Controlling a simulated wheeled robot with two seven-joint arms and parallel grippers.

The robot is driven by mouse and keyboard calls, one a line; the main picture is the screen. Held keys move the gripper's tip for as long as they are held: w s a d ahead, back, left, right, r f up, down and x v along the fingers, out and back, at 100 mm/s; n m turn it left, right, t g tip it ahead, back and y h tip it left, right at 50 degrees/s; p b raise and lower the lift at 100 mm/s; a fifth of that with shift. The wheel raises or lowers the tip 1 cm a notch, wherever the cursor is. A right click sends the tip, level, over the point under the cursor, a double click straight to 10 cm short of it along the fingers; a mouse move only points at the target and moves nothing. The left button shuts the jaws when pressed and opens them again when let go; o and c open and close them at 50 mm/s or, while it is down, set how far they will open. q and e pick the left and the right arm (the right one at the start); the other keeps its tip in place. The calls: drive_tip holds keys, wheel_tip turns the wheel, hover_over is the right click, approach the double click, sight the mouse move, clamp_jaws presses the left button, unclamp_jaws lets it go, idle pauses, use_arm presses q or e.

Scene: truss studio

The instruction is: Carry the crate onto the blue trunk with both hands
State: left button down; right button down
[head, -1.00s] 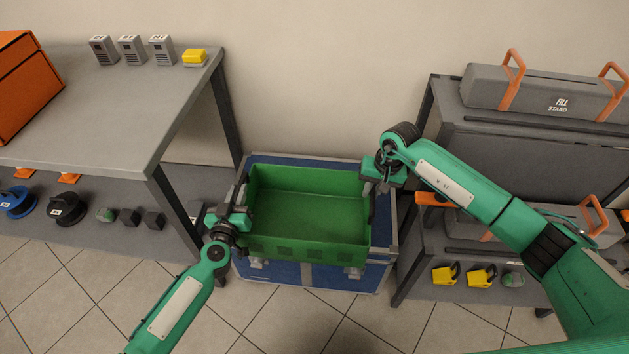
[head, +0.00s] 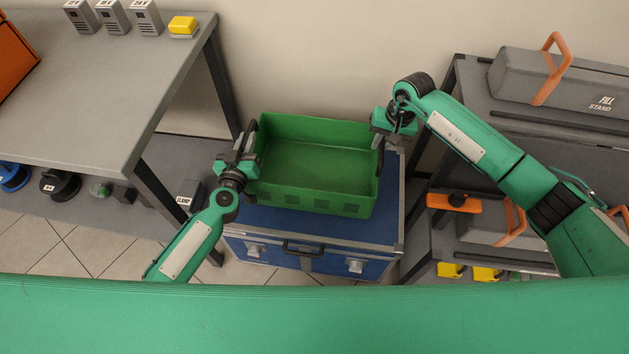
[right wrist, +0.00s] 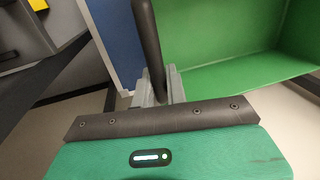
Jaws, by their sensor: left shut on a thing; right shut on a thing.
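The green crate (head: 316,162) is empty and upright, over the blue trunk (head: 310,225) in the head view. The trunk's front with its latches and handle shows below the crate. I cannot tell whether the crate's bottom touches the trunk's lid. My left gripper (head: 246,160) is shut on the crate's left handle. My right gripper (head: 384,135) is shut on the crate's right handle; in the right wrist view the jaws (right wrist: 158,88) close around the dark handle bar, beside the crate's green wall (right wrist: 215,30).
A grey table (head: 90,90) with small boxes and a yellow-topped block (head: 183,26) stands at the left. A grey shelf unit (head: 490,110) with a long case (head: 560,80) stands at the right. The wall is close behind the trunk. My green body covers the bottom.

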use_arm(q)
drive_tip(key=shift+w+f, duration=0.1)
drive_tip(key=shift+f, duration=0.05)
use_arm(e)
drive_tip(key=shift+f, duration=0.25)
